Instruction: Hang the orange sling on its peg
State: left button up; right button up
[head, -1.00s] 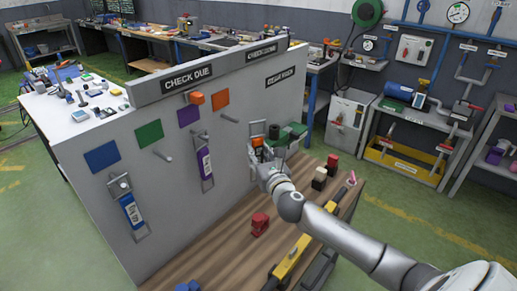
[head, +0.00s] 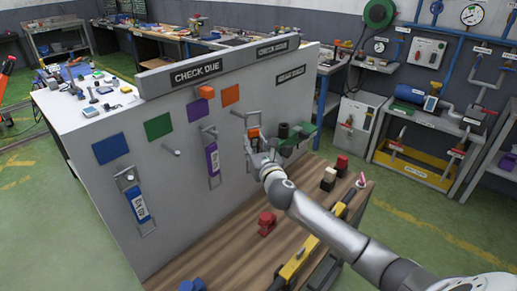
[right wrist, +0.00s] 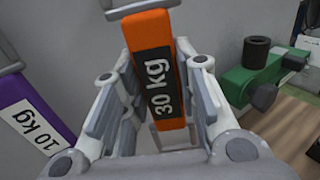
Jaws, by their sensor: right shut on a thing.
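The orange sling (head: 254,133) hangs upright in my right gripper (head: 256,148), close to the grey board (head: 190,230). In the right wrist view, my right gripper (right wrist: 158,105) is shut on the orange sling (right wrist: 150,45), which has a "30 kg" label and a metal fitting at its top. The peg (head: 237,114) below the orange square (head: 230,94) is close beside the sling's top fitting in the head view. I cannot tell whether the fitting is around the peg. My left gripper is not in view.
The purple sling (head: 212,160) hangs just left, also in the right wrist view (right wrist: 35,120). A blue sling (head: 138,206) hangs further left. A green bracket (head: 298,140) juts out on the right. A red item (head: 266,223) stands on the wooden top below.

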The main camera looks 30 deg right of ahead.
jog(key=shift+w+a+f+b, duration=0.2)
jog(key=shift+w+a+b, duration=0.15)
jog(key=shift+w, duration=0.5)
jog(key=shift+w+a+f+b, duration=0.25)
jog(key=shift+w+b, duration=0.15)
jog(key=shift+w, duration=0.4)
jog(key=shift+w+a+f+b, duration=0.15)
jog(key=shift+w+a+b, duration=0.2)
jog(key=shift+w, duration=0.5)
jog(key=o, duration=1.1)
jog(key=shift+f, duration=0.1)
jog(key=shift+s, duration=0.1)
